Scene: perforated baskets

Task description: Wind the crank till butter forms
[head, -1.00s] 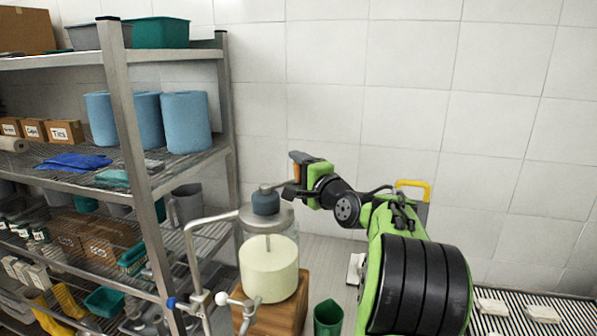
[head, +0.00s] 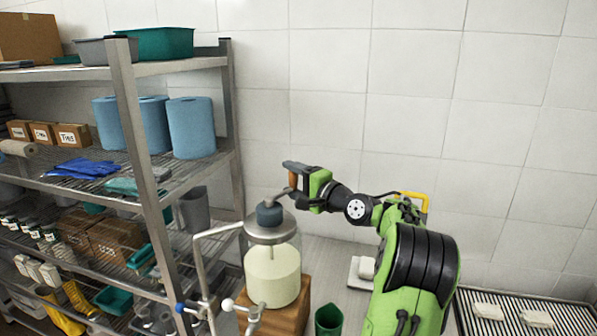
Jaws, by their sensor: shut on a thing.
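The butter churn is a clear glass jar (head: 273,272) with a grey metal lid (head: 268,231) and a dark blue-grey gear cap. Pale cream-coloured stuff (head: 271,280) fills its lower part; whether it is liquid or butter I cannot tell. A crank arm (head: 279,195) rises from the cap to an upright brown handle (head: 292,180). My gripper (head: 298,178) comes from the right and is shut on the handle, above and slightly right of the lid. The fingertips are partly hidden by the gripper body. The jar stands upright on a wooden block (head: 289,308).
A metal wire shelf (head: 150,130) with towel rolls, boxes and tubs stands close on the left. A green cup (head: 328,320) stands right of the block. A slatted rack (head: 510,312) holds white blocks at right.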

